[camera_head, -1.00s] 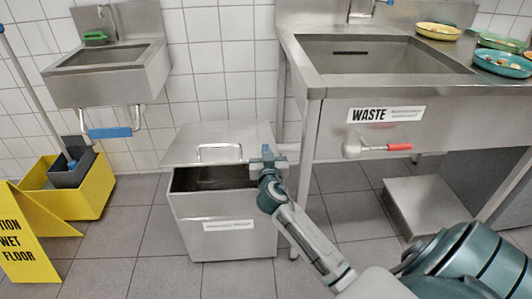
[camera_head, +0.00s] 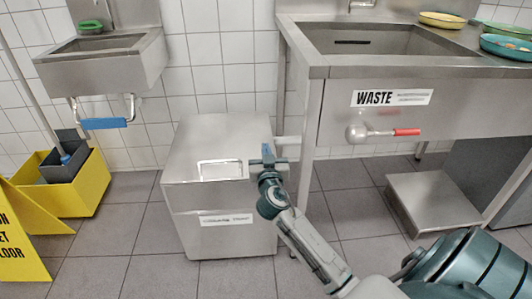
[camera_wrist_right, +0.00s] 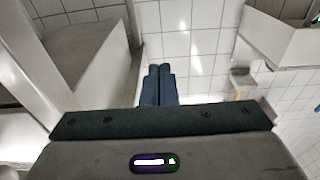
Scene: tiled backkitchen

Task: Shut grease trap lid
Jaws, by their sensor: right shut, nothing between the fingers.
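The grease trap (camera_head: 228,236) is a steel box on the floor, left of the sink table's leg. Its lid (camera_head: 205,138) lies down over the box top, with no dark opening showing. The lid's handle (camera_head: 221,169) is near the front edge. My right gripper (camera_head: 267,157) is shut and empty, at the lid's right front edge beside the handle; whether it touches the lid is unclear. In the right wrist view its two fingers (camera_wrist_right: 158,86) are together. My left gripper is not in view.
The steel sink table (camera_head: 318,110) with a red-handled waste valve (camera_head: 380,133) stands at the right. A hand basin (camera_head: 102,65), a yellow mop bucket (camera_head: 75,197) and a yellow wet-floor sign (camera_head: 20,240) are at the left. Tiled floor is clear in front of the trap.

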